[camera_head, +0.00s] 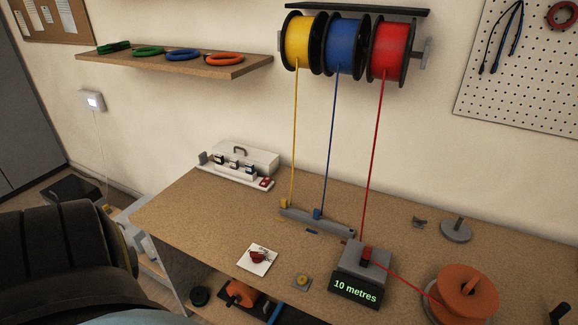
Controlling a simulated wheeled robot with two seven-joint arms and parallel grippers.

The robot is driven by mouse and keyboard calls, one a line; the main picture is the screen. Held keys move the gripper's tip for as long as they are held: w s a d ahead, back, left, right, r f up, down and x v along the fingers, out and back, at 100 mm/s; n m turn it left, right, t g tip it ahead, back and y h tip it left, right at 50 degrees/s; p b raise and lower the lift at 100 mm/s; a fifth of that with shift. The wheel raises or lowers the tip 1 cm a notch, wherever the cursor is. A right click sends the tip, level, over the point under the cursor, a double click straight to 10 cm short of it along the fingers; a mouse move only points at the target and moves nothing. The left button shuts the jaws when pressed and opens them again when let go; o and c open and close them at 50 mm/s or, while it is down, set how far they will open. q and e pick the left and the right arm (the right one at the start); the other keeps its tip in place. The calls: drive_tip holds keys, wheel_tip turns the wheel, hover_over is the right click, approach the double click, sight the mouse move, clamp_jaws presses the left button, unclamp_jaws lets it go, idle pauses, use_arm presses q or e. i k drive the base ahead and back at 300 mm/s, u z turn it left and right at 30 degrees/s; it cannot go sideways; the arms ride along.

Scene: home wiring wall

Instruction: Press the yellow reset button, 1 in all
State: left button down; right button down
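I cannot tell whether the cap is pressed down. Neither of my grippers shows in the head view.
A white card with a red item (257,258) lies left of the button. A red wire runs from the red spool (389,52) through the display unit to an orange reel (464,290). Yellow and blue wires hang to a grey guide bar (315,222).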

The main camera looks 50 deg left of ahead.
sight(302, 279)
drive_tip(key=k, duration=0.35)
drive_tip(key=u, duration=0.8)
drive_tip(key=i, duration=0.5)
drive_tip(key=z, duration=0.05)
